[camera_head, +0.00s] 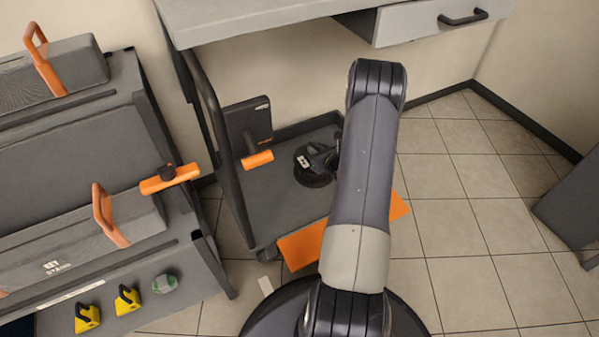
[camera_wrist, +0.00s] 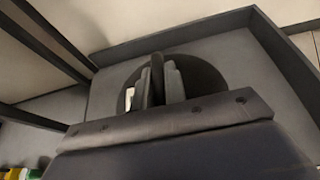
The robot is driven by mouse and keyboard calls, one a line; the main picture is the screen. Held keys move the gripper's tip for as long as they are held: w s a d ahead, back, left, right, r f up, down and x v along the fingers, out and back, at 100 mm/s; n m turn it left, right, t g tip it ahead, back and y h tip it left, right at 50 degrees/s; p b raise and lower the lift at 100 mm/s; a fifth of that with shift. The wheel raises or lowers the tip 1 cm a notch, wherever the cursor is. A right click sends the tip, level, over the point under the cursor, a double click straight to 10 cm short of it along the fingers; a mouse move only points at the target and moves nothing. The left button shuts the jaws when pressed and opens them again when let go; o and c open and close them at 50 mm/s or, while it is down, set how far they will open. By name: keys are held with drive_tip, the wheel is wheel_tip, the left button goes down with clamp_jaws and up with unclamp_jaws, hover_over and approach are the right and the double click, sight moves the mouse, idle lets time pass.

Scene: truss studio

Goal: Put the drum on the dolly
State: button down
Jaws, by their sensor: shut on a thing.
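The drum (camera_head: 314,181) is a dark, low round thing, seen partly under my gripper in the head view. In the wrist view the drum (camera_wrist: 207,80) is a dark disc behind the fingers. My gripper (camera_head: 318,157) is shut on a dark upright part at the drum's middle, with a finger on each side (camera_wrist: 156,84). The dolly (camera_head: 270,215) is a grey platform with a raised rim and a tall dark handle frame at its left. The drum is over the dolly's platform; whether it touches the platform is unclear. My arm hides the dolly's right side.
A dark panel (camera_head: 250,125) and an orange-ended tool (camera_head: 257,159) are at the dolly's left. An orange sheet (camera_head: 302,245) shows at its front. A grey bench (camera_head: 75,150) with orange-handled cases stands left. A table with a drawer (camera_head: 440,22) overhangs behind. Tiled floor (camera_head: 470,230) is free at right.

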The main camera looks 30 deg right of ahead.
drive_tip(key=shift+f+b, duration=1.55)
drive_tip(key=shift+f, duration=3.25)
drive_tip(key=shift+f, duration=0.15)
drive_tip(key=c, duration=1.9)
unclamp_jaws()
drive_tip(key=shift+f, duration=0.15)
drive_tip(key=o, duration=0.4)
drive_tip(key=shift+o, duration=0.2)
drive_tip(key=shift+r, duration=0.25)
drive_tip(key=p+v, duration=0.3)
drive_tip(key=v, duration=0.9)
drive_tip(key=shift+f, duration=0.1)
